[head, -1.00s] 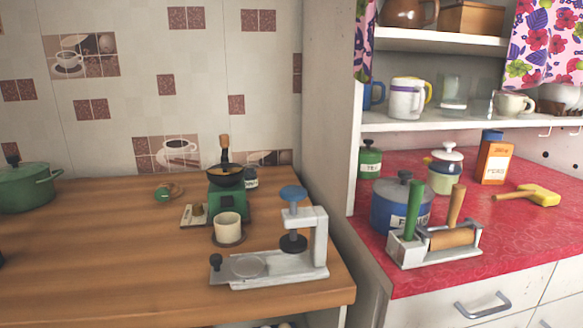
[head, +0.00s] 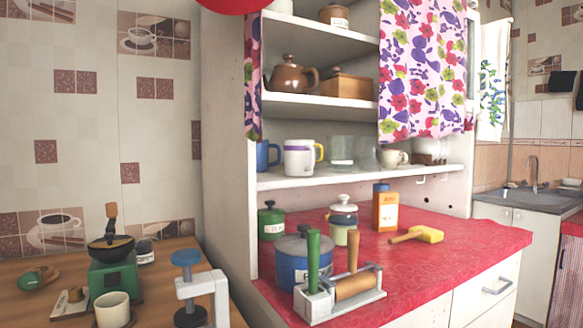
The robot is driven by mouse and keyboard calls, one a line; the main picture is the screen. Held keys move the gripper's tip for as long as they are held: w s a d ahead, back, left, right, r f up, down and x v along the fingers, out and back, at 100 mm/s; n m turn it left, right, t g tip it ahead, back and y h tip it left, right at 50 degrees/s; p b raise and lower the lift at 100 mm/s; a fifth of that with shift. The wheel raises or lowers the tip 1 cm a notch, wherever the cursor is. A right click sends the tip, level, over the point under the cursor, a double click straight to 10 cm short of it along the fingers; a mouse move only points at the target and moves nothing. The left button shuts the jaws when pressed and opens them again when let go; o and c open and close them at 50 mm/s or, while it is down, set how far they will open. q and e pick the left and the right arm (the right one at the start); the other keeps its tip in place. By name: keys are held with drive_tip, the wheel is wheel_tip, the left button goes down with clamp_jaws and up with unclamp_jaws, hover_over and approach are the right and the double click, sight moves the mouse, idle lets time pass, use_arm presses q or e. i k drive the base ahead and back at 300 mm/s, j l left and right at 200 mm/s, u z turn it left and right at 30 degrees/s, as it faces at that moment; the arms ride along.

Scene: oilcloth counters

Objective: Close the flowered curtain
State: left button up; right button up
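The flowered curtain (head: 424,70) hangs in front of the right part of the open shelves in the head view. It is white and pink with red, purple and green flowers. A narrow strip of the same cloth (head: 252,75) hangs at the left edge of the shelves. Between the two, the shelves (head: 310,103) are uncovered, with a brown teapot, a wooden box and mugs showing. Neither of my grippers shows in the head view.
A red counter (head: 440,260) below the shelves holds a blue pot (head: 290,268), a rolling press, a box and a yellow-headed tool. A wooden counter (head: 30,310) at left holds a green grinder (head: 115,280) and a white press. A sink (head: 535,180) stands at right.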

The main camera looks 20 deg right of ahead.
sight(423, 57)
drive_tip(key=z, duration=1.6)
